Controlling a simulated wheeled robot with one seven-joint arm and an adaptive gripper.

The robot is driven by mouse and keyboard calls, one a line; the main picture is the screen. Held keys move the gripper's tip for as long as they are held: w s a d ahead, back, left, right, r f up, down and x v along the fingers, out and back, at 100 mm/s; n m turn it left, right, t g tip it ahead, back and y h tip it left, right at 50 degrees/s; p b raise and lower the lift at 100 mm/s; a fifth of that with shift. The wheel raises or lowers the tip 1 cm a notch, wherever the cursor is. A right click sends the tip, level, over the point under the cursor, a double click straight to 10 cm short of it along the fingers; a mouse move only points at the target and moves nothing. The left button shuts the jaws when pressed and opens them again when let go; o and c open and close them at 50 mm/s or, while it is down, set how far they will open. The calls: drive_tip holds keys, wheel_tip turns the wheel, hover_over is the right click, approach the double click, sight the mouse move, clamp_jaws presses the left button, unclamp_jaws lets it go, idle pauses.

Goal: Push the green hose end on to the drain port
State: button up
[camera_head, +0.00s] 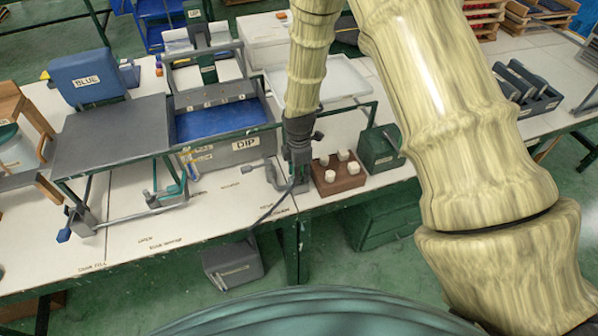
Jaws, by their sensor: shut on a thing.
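My gripper (298,152) is dark grey and points down by the front right corner of the grey DIP tank (240,148). Its jaws are small and dark here, shut on what appears to be the hose end, which is mostly hidden. A thin dark hose (268,212) runs from below the jaws down over the table's front edge, towards a grey container (232,265) on the floor. Its green colour does not show clearly. I cannot make out the drain port, nor whether the hose end touches it.
A brown block with several white knobs (338,174) and a green box (380,150) stand close to the right. A grey stand (110,135) with a blue BLUE container (88,78) is left of the tank. The white table front (150,240) is mostly clear.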

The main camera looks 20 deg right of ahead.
drive_tip(key=shift+f, duration=0.1)
drive_tip(key=o, duration=1)
drive_tip(key=shift+o, duration=0.6)
drive_tip(key=o, duration=0.4)
drive_tip(key=shift+r+p, duration=1.9)
drive_tip(key=shift+r, duration=1.15)
